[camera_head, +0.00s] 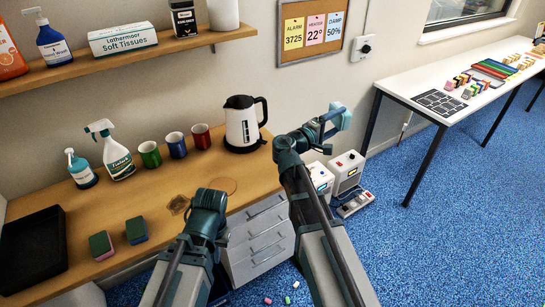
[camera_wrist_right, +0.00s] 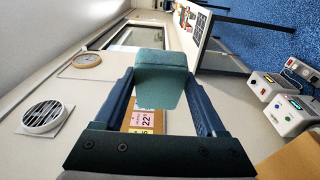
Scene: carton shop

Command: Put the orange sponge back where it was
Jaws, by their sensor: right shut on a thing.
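My right gripper (camera_head: 333,120) is raised in the air to the right of the kettle, shut on a teal sponge-like block (camera_wrist_right: 162,80). The block sits between both fingers in the right wrist view, and its pale blue-green side shows in the head view (camera_head: 342,118). No orange face of it shows. On the wooden counter (camera_head: 100,205) lie a green sponge with a pink layer (camera_head: 101,246) and a green sponge with a blue layer (camera_head: 136,231). My left arm (camera_head: 207,212) is low in front of the counter; its fingers cannot be made out.
A black tray (camera_head: 32,245) is left of the sponges. Spray bottle (camera_head: 117,152), pump bottle (camera_head: 81,169), several mugs (camera_head: 175,145) and kettle (camera_head: 242,124) line the counter's back. A shelf (camera_head: 110,65) hangs above. A white table (camera_head: 445,90) with coloured items stands right.

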